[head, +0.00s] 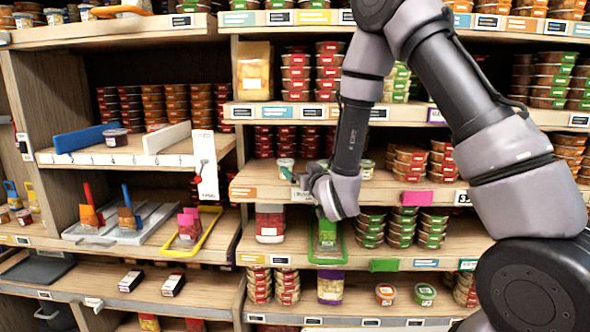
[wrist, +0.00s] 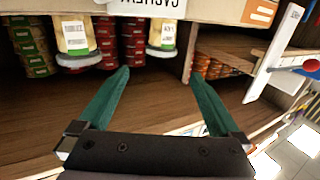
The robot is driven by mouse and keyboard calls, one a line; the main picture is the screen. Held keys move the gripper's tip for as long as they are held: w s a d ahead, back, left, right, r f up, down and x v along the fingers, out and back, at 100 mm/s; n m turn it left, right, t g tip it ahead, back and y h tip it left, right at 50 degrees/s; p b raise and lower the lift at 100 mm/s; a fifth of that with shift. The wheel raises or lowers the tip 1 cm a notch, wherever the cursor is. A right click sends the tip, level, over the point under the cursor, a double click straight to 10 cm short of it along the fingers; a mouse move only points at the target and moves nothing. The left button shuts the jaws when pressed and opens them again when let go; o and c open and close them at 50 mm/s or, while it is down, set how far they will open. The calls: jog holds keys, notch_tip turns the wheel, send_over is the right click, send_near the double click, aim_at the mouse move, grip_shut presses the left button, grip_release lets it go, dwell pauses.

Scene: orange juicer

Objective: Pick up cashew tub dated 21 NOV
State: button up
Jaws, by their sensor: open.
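Two small tubs of pale contents stand at the shelf's front edge in the wrist view, which appears upside down: one tub (wrist: 75,38) at upper left, the other tub (wrist: 163,34) at upper middle. Both have white-and-green labels; I cannot read their dates. A shelf tag (wrist: 150,4) reading CASHEW, inverted, lies at the top edge. My gripper (wrist: 158,75) is open and empty, its teal fingers apart from both tubs. In the head view my gripper (head: 291,183) is by the middle shelf's front, beside a small pale tub (head: 285,163). Another small tub (head: 365,167) stands right of my forearm.
Stacks of red-labelled tubs (head: 272,141) stand behind. Stacked tubs (head: 409,160) fill the shelf to the right. A green tray (head: 327,236) is on the shelf below. A white upright sign (head: 206,165) stands left of my gripper, at a shelf corner.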

aim_at(285, 160)
jog(key=x, duration=1.1)
jog(key=shift+w+a+f, duration=0.15)
jog(key=shift+a+f, duration=0.05)
jog(key=shift+f, duration=0.1)
jog(key=c, duration=1.3)
